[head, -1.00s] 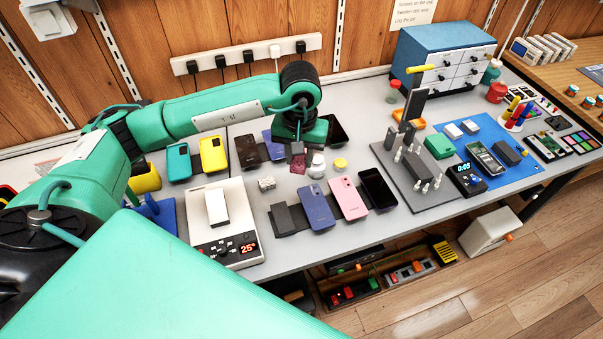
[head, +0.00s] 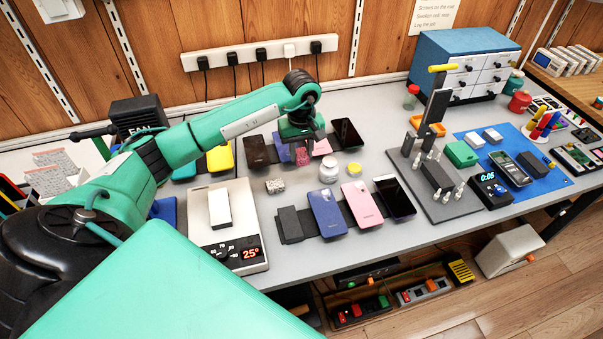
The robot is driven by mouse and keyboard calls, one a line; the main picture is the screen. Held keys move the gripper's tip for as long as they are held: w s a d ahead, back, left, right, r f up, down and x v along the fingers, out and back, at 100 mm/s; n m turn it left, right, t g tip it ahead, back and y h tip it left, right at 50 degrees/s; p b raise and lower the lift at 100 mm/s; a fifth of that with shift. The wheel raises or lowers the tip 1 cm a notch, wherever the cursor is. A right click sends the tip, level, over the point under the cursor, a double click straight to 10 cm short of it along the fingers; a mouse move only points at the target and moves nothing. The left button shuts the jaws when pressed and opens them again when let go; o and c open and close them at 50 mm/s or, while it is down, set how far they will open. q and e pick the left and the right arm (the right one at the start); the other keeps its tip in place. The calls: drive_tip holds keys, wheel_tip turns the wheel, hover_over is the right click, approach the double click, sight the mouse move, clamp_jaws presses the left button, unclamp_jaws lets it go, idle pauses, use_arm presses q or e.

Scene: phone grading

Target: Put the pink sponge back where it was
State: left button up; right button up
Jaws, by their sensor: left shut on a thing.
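My left gripper (head: 302,146) is shut on the pink sponge (head: 302,157), a small dark-pink block that shows just below the fingers. It is above the back row of phones or cases, between a purple one (head: 281,148) and a light-pink one (head: 321,147). The gripper hides part of both. I cannot tell whether the sponge touches the bench. My right gripper is not in view.
A white jar (head: 328,172) and a small yellow-lidded pot (head: 354,169) stand just in front of the gripper. A speckled grey block (head: 275,186) lies to the left. A front row holds a blue phone (head: 327,211), a pink phone (head: 362,204) and a black phone (head: 394,197).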

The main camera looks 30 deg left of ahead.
use_arm(q)
hover_over(301, 184)
wheel_tip(301, 184, down, 5)
drive_tip(key=shift+w+f, duration=0.1)
drive_tip(key=shift+f, duration=0.1)
wheel_tip(301, 184, down, 4)
drive_tip(key=shift+r+p, duration=0.1)
drive_tip(key=shift+p, duration=0.5)
drive_tip(key=shift+f, duration=0.3)
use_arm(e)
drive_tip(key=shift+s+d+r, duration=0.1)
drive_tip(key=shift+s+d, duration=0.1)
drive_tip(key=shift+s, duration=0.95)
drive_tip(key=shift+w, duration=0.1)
use_arm(q)
drive_tip(key=shift+f, duration=0.15)
drive_tip(key=o, duration=0.9)
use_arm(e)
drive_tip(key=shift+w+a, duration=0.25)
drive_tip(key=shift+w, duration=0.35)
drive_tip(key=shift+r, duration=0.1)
